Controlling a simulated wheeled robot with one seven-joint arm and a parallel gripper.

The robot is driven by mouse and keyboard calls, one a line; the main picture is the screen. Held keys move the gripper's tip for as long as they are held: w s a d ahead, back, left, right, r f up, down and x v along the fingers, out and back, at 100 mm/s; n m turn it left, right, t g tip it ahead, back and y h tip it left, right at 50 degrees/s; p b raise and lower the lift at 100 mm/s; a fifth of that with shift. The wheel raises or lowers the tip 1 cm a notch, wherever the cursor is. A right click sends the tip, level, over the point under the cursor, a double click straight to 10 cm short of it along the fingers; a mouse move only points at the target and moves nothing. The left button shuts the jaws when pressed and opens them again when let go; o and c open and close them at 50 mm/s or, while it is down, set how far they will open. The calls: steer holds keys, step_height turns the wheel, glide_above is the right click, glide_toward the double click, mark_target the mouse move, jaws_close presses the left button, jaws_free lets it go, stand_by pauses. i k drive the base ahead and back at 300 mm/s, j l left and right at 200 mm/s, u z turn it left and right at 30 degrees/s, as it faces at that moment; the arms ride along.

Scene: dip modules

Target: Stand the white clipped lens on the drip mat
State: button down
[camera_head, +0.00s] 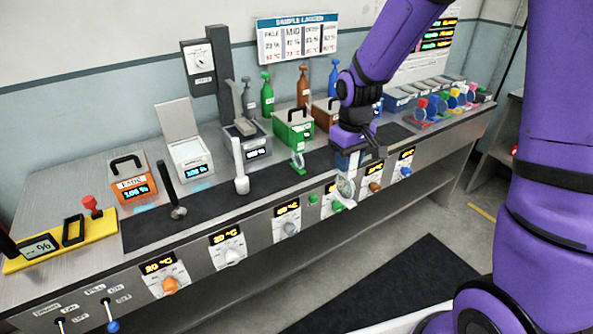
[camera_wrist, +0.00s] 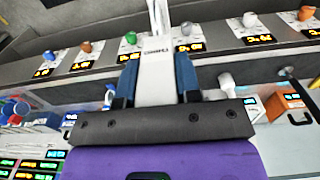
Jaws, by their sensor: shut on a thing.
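The white clipped lens (camera_head: 345,188) hangs below my gripper (camera_head: 349,160), in front of the counter's right half in the head view. In the wrist view my gripper's two blue fingers (camera_wrist: 157,82) are shut on its white labelled handle (camera_wrist: 157,68). The far end of the lens runs out of the top of that view. The drip mat seems to be the long dark strip (camera_head: 209,194) along the counter front. The lens is at the strip's front side in the picture; whether it touches anything there I cannot tell.
On the strip stand a black-handled tool (camera_head: 177,209), a white-handled tool (camera_head: 240,165) and a green clipped piece (camera_head: 298,162). A green box (camera_head: 293,128) and an orange box (camera_head: 134,183) stand behind it. Knobs and displays line the front panel. The strip is bare between the tools.

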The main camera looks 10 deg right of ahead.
mark_target(310, 164)
steer(key=i, duration=1)
